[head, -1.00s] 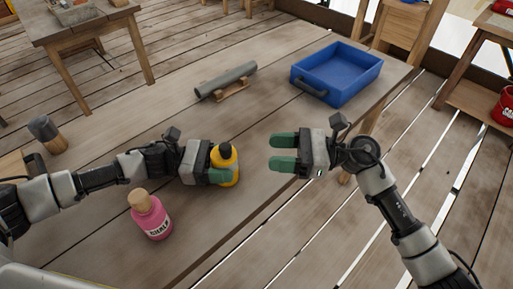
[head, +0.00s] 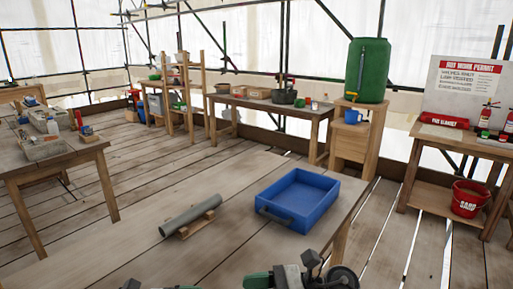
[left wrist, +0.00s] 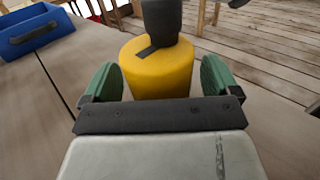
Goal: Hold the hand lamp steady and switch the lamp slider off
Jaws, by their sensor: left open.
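The hand lamp, a yellow cylinder (left wrist: 158,72) with a dark grey upper part, stands between my left gripper's fingers in the left wrist view. A short dark strip (left wrist: 147,50) lies across its yellow top; I cannot tell whether this is the slider. My left gripper (left wrist: 158,82) is open around the lamp, with a green finger on each side. In the head view the lamp is out of frame, below the bottom edge. My right gripper (head: 257,281) is cut off at the bottom edge there; one green finger shows and its opening is hidden.
A blue tray (head: 262,211) sits at the bench's far right; it also shows in the left wrist view (left wrist: 30,38). A grey pipe (head: 190,214) lies on a wooden cradle left of it. The bench (head: 120,255) between pipe and grippers is clear. Side tables stand beyond.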

